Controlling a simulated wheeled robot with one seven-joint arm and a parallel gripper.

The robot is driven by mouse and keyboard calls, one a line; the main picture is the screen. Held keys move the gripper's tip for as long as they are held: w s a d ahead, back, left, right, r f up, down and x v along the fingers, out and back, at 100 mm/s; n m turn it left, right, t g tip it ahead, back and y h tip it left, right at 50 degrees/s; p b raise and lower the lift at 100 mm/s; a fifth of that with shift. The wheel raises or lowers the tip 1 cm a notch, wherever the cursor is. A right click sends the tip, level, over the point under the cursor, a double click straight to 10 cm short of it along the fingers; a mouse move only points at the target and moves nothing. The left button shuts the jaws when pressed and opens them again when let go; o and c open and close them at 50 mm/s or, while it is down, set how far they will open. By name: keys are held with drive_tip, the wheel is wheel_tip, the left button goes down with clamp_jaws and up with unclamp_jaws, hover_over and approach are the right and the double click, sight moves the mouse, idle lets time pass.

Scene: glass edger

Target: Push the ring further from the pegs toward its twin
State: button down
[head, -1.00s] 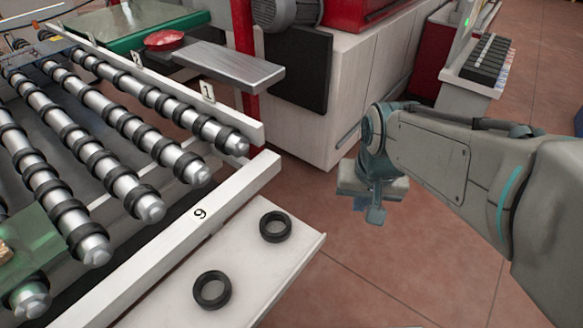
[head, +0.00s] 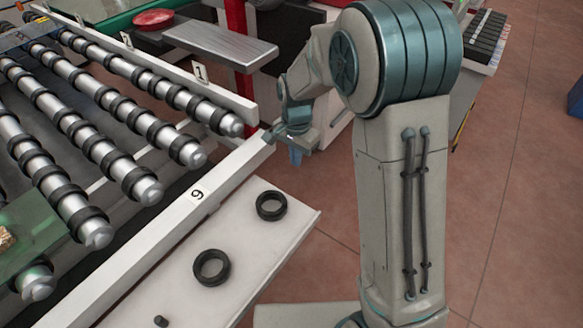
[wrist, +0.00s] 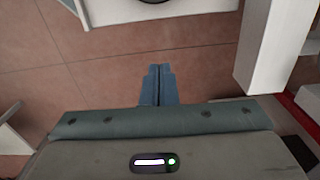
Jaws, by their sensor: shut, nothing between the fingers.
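Two matching black rings lie flat on a white shelf (head: 245,245). The far ring (head: 271,217) is near the shelf's right end. Its twin (head: 212,283) lies nearer the camera, to the lower left, with a clear gap between them. One small dark peg (head: 160,321) shows at the bottom edge, so the far ring is the one further from it. My gripper (head: 296,156) is beyond the shelf's far right corner, apart from both rings. In the wrist view its fingers (wrist: 158,72) are shut and empty above the floor. A dark curved edge shows at the top there, possibly a ring.
A white rail marked 9 (head: 230,172) runs along the shelf's left side, with a roller conveyor (head: 110,165) beyond. A grey metal plate (head: 220,45) juts out near the sign marked 1. The shelf around the rings is clear.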

sight(287, 195)
drive_tip(key=s+f, duration=0.1)
drive_tip(key=f, duration=0.2)
drive_tip(key=s+a+f+p, duration=0.1)
drive_tip(key=f, duration=0.2)
drive_tip(key=s+a+f+p, duration=0.1)
drive_tip(key=f, duration=0.1)
drive_tip(key=shift+a+f, duration=0.25)
drive_tip(key=shift+f, duration=0.15)
drive_tip(key=shift+s, duration=0.1)
